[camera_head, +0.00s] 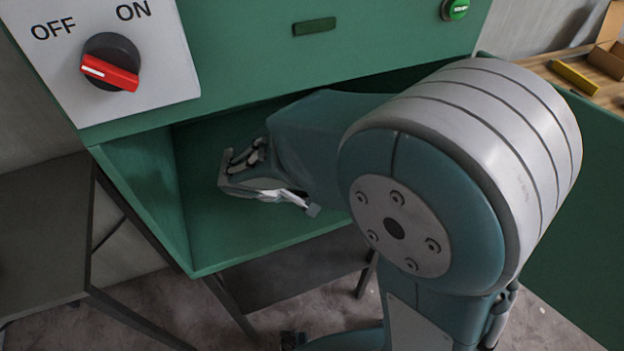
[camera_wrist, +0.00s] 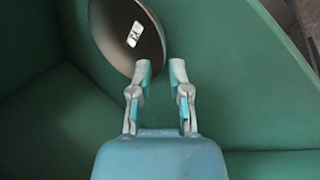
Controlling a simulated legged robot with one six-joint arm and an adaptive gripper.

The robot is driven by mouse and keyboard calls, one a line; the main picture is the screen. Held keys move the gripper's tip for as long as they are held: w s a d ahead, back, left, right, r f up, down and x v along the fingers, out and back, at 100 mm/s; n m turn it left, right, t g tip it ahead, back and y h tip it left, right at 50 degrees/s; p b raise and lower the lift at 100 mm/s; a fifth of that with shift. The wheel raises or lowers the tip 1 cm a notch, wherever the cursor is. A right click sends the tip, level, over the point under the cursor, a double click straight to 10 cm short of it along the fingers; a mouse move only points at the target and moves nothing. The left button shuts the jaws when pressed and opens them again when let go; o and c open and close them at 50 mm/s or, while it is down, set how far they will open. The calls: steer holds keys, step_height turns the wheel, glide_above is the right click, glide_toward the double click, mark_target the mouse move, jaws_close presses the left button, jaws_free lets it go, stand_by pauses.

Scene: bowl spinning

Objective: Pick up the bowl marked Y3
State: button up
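A dark, shallow round bowl (camera_wrist: 110,45) is at the upper left of the wrist view, tilted relative to the camera. A small white label (camera_wrist: 134,34) with dark letters is on its inside; it seems to start with Y, but is too small to read surely. My gripper (camera_wrist: 161,64) is open, with its fingertips at the bowl's lower right rim. The rim's edge appears between the two fingertips; contact is unclear. In the head view my gripper (camera_head: 240,168) is inside the green cabinet. I cannot clearly make out the bowl there.
The green cabinet's open compartment (camera_head: 150,190) has side walls and a top close around my arm. A panel with a red OFF/ON knob (camera_head: 110,70) and a green button (camera_head: 455,9) are above. A grey table (camera_head: 40,225) stands at left, a wooden surface (camera_head: 600,90) at right.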

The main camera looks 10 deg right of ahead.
steer(key=x, duration=0.2)
steer(key=shift+w+f, duration=0.2)
steer(key=shift+f, duration=0.1)
steer(key=x, duration=0.5)
steer(key=shift+w+a, duration=0.1)
steer(key=shift+a, duration=0.3)
jaws_close()
